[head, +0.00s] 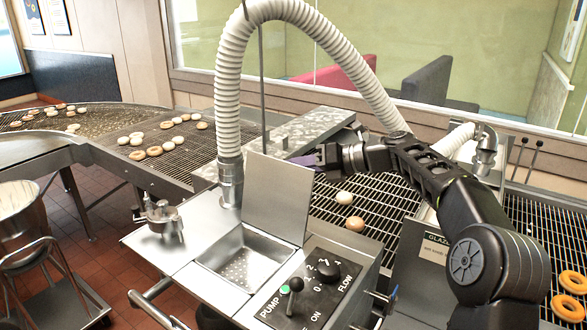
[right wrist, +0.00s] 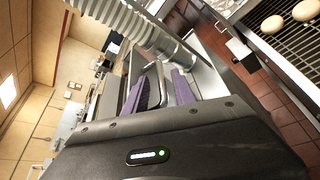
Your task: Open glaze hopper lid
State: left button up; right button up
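The glaze hopper lid (head: 277,196) is a flat metal plate standing raised at the back of the hopper in the head view. Below it the hopper opening (head: 243,262) is uncovered and shows a perforated tray. My right gripper (head: 305,160) is by the lid's upper right edge. In the right wrist view its two purple fingers (right wrist: 163,90) are apart, with a bent metal bar showing between them. I cannot tell whether they touch it. My left gripper is not in view.
A ribbed white hose (head: 229,110) rises left of the lid and arches over my right arm. A control panel (head: 310,290) with a pump lever and flow knob is at front. Wire conveyors with doughnuts (head: 355,223) run behind. A metal bucket (head: 20,220) stands at left.

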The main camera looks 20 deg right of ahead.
jog(key=b+v, duration=0.1)
jog(key=v, duration=0.6)
jog(key=shift+s+d, duration=0.25)
jog(key=shift+d, duration=0.1)
